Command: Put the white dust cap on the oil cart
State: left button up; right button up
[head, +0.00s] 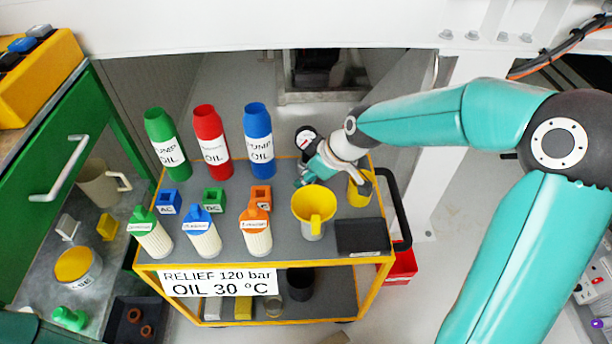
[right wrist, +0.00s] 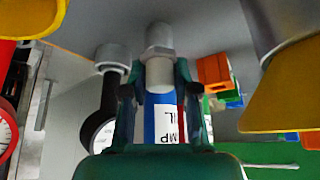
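The oil cart (head: 150,265) has a grey top with a yellow frame. My right gripper (head: 309,178) is low over the back right part of its top, left of a small yellow cup. In the right wrist view, my right gripper (right wrist: 160,78) has its fingers close on both sides of a pale, grey-white piece with a hexagonal collar, which looks like the white dust cap (right wrist: 160,52). The piece sits centred between the fingertips and looks gripped. The gripper hides it in the head view. Whether it touches the cart is unclear. My left gripper is not in view.
A pressure gauge (head: 306,138) stands just behind the gripper. Green, red and blue (head: 258,140) oil bottles line the back. An orange block (head: 261,195), a yellow funnel jug (head: 314,208), the yellow cup (head: 359,190) and a black tray (head: 361,236) surround the gripper.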

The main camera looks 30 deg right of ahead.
jog(key=shift+o, duration=1.2)
jog(key=shift+r, duration=0.1)
jog(key=p+v, duration=0.3)
jog(key=v, duration=0.9)
